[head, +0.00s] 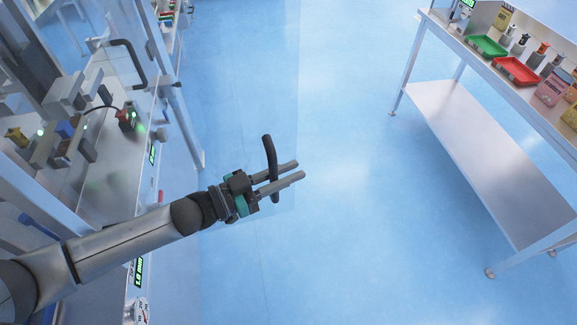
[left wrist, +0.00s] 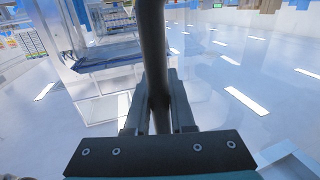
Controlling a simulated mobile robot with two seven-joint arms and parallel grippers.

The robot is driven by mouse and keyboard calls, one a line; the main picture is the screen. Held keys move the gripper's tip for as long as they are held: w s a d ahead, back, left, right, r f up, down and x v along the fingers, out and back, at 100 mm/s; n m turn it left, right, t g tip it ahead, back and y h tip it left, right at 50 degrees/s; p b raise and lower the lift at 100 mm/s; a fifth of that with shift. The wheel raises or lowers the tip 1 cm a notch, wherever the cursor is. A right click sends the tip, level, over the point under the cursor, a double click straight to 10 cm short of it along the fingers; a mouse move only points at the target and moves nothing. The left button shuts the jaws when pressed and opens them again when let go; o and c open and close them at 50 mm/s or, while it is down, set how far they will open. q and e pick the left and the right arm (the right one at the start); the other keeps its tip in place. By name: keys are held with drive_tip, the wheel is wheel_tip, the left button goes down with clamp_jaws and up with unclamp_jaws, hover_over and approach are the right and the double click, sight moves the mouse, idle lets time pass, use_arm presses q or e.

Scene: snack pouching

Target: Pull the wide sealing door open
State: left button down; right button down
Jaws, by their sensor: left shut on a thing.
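The wide sealing door (head: 240,110) is a clear, see-through panel. In the head view it stands swung out from the machine frame, over the blue floor. Its black bar handle (head: 268,150) is at the door's outer edge. My left gripper (head: 299,169) is shut around the handle, with the bar between its two grey fingers. In the left wrist view the dark handle (left wrist: 151,50) rises upright between the fingers (left wrist: 159,100). My right gripper is not in view.
The machine's bench (head: 120,200) stands at the left, with small devices behind glass. Another black handle (head: 130,62) is on a panel there. A shelved table (head: 470,150) at right carries a green tray (head: 487,46) and a red tray (head: 516,71). Open floor lies between.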

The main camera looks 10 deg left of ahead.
use_arm(q)
drive_tip(key=c, duration=1.1)
unclamp_jaws()
drive_tip(key=shift+o, duration=0.2)
drive_tip(key=b+v, duration=0.1)
drive_tip(key=v, duration=1.1)
drive_tip(key=shift+b, duration=0.4)
